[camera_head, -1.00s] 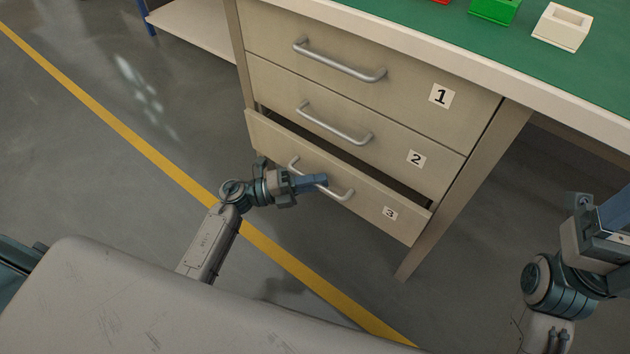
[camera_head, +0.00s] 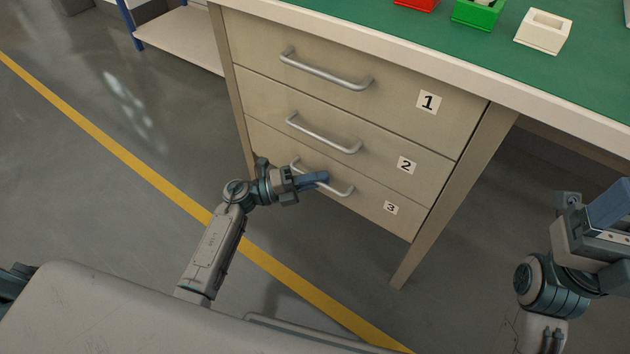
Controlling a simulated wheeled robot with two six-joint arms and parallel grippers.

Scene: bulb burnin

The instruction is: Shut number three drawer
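The number three drawer (camera_head: 370,207) is the lowest of a beige desk's drawers. Its front looks flush with the drawers above, with no open gap showing. Its silver bar handle (camera_head: 340,190) is partly hidden by my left gripper (camera_head: 316,180). That gripper's blue fingers are at the left half of the handle, against or just in front of it. I cannot tell whether they are closed around the bar. My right gripper (camera_head: 608,207) is at the right edge, away from the drawers and partly cut off, so its opening cannot be judged.
Drawers one (camera_head: 390,90) and two (camera_head: 370,145) are shut above. The green desktop (camera_head: 600,55) holds red (camera_head: 415,3), green (camera_head: 478,12) and white (camera_head: 543,32) bins. A blue-legged shelf (camera_head: 180,40) stands at the back left. The floor left of the desk is clear.

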